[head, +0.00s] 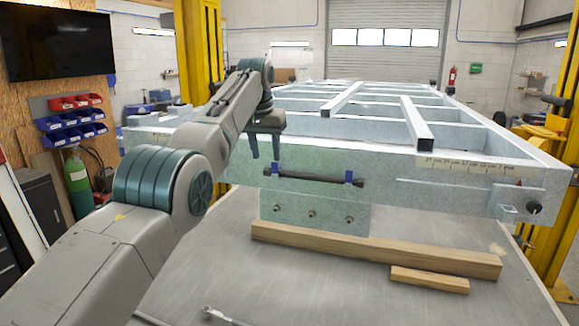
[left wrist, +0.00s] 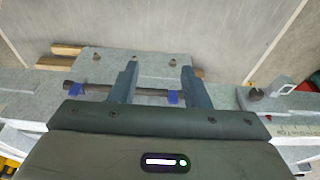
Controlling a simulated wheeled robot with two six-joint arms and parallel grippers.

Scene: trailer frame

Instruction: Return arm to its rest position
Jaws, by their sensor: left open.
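My left arm reaches in from the left in the head view. Its gripper (head: 265,147) points down in front of the near side of the grey trailer frame (head: 400,165). In the left wrist view the two fingers of the left gripper (left wrist: 160,72) stand wide apart, with nothing visibly clamped between them. A dark bar (head: 318,180) with blue clips sits on the frame's near side, below and to the right of the gripper. The bar (left wrist: 150,91) shows behind the fingers in the left wrist view, apparently beyond their reach. My right gripper is not in view.
A plate with several bolts (head: 315,212) hangs below the bar. Two wooden blocks (head: 375,252) lie on the grey surface (head: 300,290). A metal tool (head: 222,316) lies at its near edge. Yellow posts (head: 198,50) stand at both sides. The space before the frame is mostly clear.

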